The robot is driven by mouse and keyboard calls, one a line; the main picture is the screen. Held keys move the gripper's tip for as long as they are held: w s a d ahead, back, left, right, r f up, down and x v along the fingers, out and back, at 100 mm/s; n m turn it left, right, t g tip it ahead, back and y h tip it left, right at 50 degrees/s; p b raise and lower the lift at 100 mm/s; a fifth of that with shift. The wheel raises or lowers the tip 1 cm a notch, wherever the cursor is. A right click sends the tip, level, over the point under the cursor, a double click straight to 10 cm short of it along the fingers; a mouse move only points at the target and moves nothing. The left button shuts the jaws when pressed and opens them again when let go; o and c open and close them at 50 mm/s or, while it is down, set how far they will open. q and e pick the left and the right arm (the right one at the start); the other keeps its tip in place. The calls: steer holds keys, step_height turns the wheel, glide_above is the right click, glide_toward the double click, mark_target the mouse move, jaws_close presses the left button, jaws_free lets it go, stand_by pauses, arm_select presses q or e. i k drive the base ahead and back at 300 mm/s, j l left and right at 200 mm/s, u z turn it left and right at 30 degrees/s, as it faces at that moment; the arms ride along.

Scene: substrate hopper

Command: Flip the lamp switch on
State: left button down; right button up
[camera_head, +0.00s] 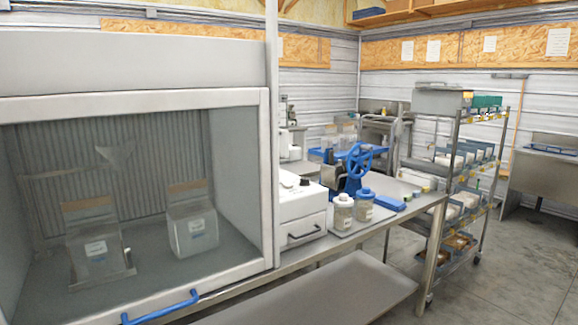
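I cannot make out a lamp or a lamp switch in the head view. A large grey hood (137,67) with a clear front sash fills the left side. Its sash has a blue handle (161,307) at the bottom edge. The sash appears lowered, and inside stand two clear bags or containers, one at the left (96,250) and one at the right (192,232). A white box-shaped machine (302,212) with dark knobs on top stands beside the hood. Neither of my grippers is in view.
A steel bench (408,191) carries two jars (342,212) and a blue hand-wheel device (358,165). A wire shelf rack (455,170) with trays stands at its far end. A steel sink (550,170) is at the far right. Concrete floor (530,270) is open at the lower right.

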mark_target(285, 183)
steer(key=i+l, duration=0.3)
steer(key=l, duration=0.2)
steer(key=i+l, duration=0.65)
steer(key=l, duration=0.3)
steer(key=i+l, duration=0.3)
steer(key=l, duration=0.2)
steer(key=i+l, duration=0.35)
steer(key=l, duration=0.15)
steer(key=k+z, duration=0.05)
